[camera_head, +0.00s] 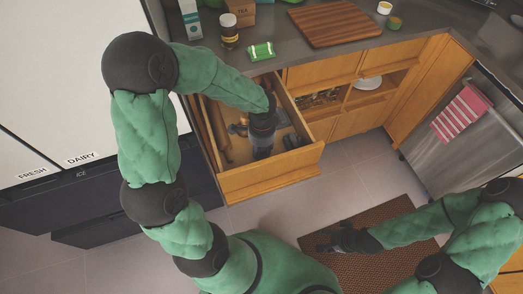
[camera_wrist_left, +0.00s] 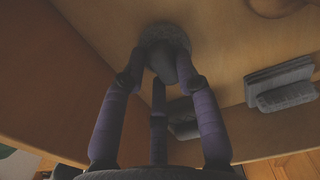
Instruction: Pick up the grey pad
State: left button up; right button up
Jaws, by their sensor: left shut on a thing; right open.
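My left gripper (camera_head: 262,150) reaches down into the open wooden drawer (camera_head: 270,182). In the left wrist view its fingers (camera_wrist_left: 162,75) are closed on a rough, rounded dark-grey pad (camera_wrist_left: 165,34) close to the drawer's wooden floor. The pad's near side is partly hidden by the fingertips. In the head view the gripper hides the pad. My right gripper (camera_head: 332,240) is open and empty, low over the brown floor mat, far from the drawer.
Other grey blocks (camera_wrist_left: 280,85) lie in the drawer beside the gripper. Long wooden pieces lie at its left side. The drawer walls surround the gripper closely.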

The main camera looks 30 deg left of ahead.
aim_at(262, 150)
pick_arm(q)
notch_tip(262, 150, up, 10)
jog(key=p, duration=0.4)
jog(key=o, duration=0.4)
jog(key=c, duration=0.4)
